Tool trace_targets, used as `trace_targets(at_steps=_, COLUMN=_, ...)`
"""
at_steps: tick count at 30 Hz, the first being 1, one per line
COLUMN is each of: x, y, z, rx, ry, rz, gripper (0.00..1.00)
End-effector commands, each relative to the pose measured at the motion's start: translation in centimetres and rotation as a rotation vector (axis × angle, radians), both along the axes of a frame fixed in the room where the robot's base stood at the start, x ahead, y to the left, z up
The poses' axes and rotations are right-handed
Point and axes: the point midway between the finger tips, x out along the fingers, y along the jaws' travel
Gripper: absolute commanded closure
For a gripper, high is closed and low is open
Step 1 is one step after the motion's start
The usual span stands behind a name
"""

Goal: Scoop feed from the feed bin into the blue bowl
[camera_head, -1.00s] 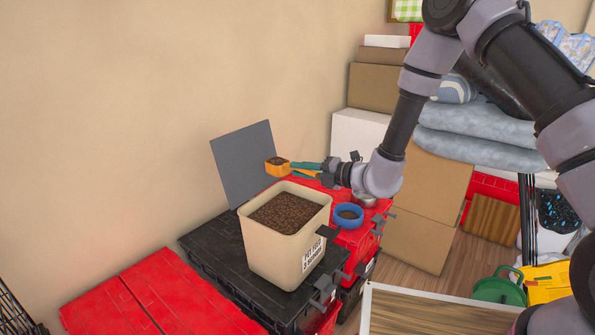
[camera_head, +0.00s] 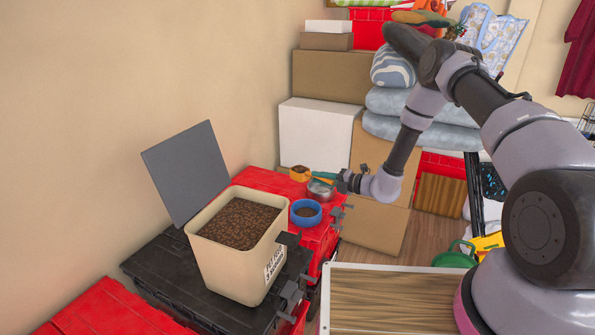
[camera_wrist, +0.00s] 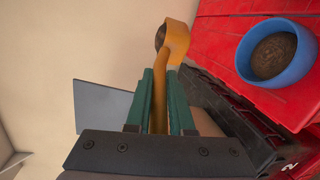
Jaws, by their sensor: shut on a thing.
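My gripper (camera_head: 320,177) is shut on the handle of an orange scoop (camera_head: 300,174). Its green fingers also show in the wrist view (camera_wrist: 160,98), on both sides of the handle, and the scoop's head (camera_wrist: 177,38) holds brown feed. The blue bowl (camera_head: 306,219) sits on a red tote and has brown feed inside; in the wrist view the bowl (camera_wrist: 296,72) is to the right of the scoop. The scoop is raised, behind the bowl in the head view. The cream feed bin (camera_head: 228,268), well filled with brown feed, stands open on a black tote, left of the bowl.
A metal bowl (camera_head: 321,190) stands just behind the blue bowl, close to my gripper. A grey panel (camera_head: 187,172) leans upright behind the bin. Cardboard boxes (camera_head: 378,190) rise behind and right of the red tote (camera_head: 262,180). A wood-topped surface (camera_head: 390,298) lies in front.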

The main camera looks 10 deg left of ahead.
Motion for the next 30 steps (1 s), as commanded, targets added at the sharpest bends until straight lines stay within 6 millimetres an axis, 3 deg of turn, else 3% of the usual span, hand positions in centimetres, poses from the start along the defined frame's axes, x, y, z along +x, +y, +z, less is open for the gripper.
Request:
trace_targets(at_steps=6, x=0.9, y=-2.2, z=-1.6, rx=0.001, ry=-0.001, rz=-0.020, gripper=1.00)
trace_targets(at_steps=11, x=1.0, y=-2.3, z=-2.8, rx=0.001, ry=-0.001, rz=-0.021, gripper=1.00)
trace_targets(at_steps=22, x=0.9, y=-2.2, z=-7.9, rx=0.001, ry=0.000, rz=-0.020, gripper=1.00)
trace_targets(at_steps=30, x=-0.5, y=-0.8, z=-8.1, rx=-0.309, ry=-0.328, rz=0.025, gripper=1.00)
